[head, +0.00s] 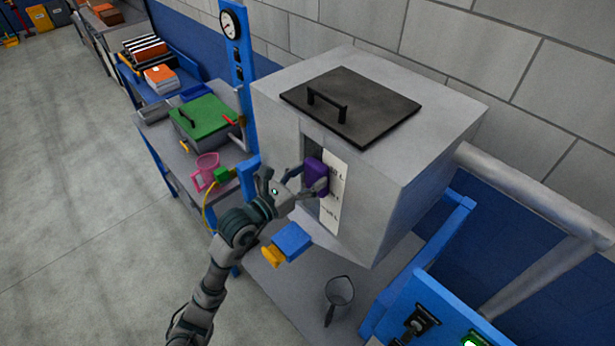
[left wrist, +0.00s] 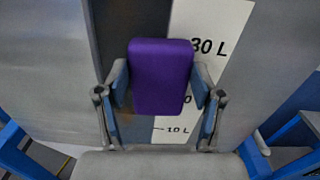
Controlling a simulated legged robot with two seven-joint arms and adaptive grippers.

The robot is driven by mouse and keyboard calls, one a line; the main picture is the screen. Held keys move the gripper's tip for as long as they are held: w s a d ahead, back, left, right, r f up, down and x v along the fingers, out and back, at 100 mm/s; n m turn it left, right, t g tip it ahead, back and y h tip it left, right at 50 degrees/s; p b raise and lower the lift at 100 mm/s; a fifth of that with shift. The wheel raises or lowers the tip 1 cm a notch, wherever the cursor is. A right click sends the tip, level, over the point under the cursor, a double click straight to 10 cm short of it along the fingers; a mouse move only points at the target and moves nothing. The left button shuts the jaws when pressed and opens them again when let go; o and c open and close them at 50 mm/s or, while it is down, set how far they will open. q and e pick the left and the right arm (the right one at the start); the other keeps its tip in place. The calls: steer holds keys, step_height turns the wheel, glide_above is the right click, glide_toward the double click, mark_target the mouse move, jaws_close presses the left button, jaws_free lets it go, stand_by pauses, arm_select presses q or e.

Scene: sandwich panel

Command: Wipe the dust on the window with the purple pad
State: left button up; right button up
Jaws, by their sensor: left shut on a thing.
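The purple pad (head: 314,174) is held in my left gripper (head: 313,184) at the front of the grey tank (head: 375,195). In the left wrist view, the two fingers (left wrist: 160,82) grip the pad (left wrist: 160,75) on its left and right sides. The window is a tall strip with a dark left part (left wrist: 131,22) and a white scale (head: 331,205) marked in litres on its right. The pad covers its middle, overlapping the edge between dark and white. I cannot tell whether pad and window touch, or make out the dust separately. My right gripper is not in view.
A black lid (head: 350,105) with a handle lies on top of the tank. Below are a blue block (head: 291,242) and a scoop (head: 339,292). A thick pipe (head: 535,200) runs right.

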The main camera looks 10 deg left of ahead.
arm_select(q)
steer(key=shift+w+a+b, duration=0.4)
steer(key=shift+w+a, duration=0.15)
steer(key=shift+a, duration=0.1)
steer(key=shift+w+a+b, duration=0.45)
steer(key=shift+w+a, duration=0.5)
steer(key=shift+a, duration=0.3)
steer(key=shift+w+a+b, duration=0.4)
steer(key=shift+w+a, duration=0.55)
steer(key=shift+a, duration=0.3)
steer(key=shift+b+v, duration=0.5)
steer(key=shift+v, duration=2.5)
steer(key=b+v, duration=0.1)
steer(key=v, duration=0.2)
steer(key=shift+r, duration=0.1)
